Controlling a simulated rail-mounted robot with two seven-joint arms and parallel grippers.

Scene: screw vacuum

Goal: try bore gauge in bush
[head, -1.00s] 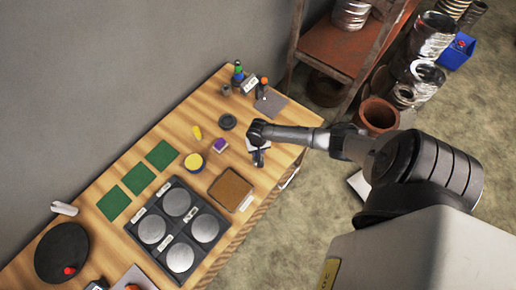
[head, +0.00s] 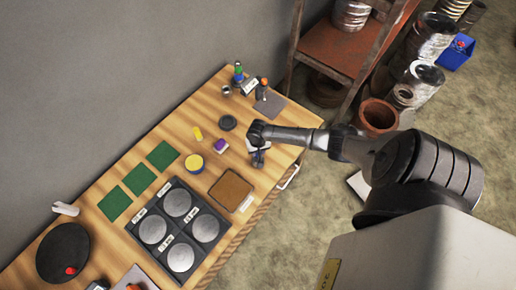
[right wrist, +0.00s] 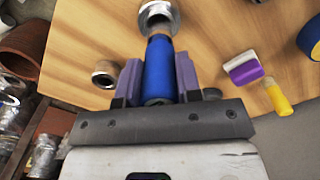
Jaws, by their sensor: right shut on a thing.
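My right gripper (right wrist: 158,85) is shut on the blue handle of the bore gauge (right wrist: 158,70) in the right wrist view. The gauge's narrow metal end points up the picture and overlaps a grey metal bush (right wrist: 153,8) on the wooden table. I cannot tell whether the tip is inside the bore or above it. A second metal ring (right wrist: 105,74) sits to the left of the handle, apart from it. In the head view my right gripper (head: 257,160) is over the table's right part, and the arm hides much of what it holds. My left gripper is not in view.
A purple and white block (head: 220,146), a yellow cylinder (head: 198,133), a yellow-topped tin (head: 194,162) and a dark ring (head: 228,122) stand left of the gripper. A brown tray (head: 230,189) is nearer. Green mats (head: 138,178) lie farther left. A rusty shelf (head: 335,45) stands beyond the table.

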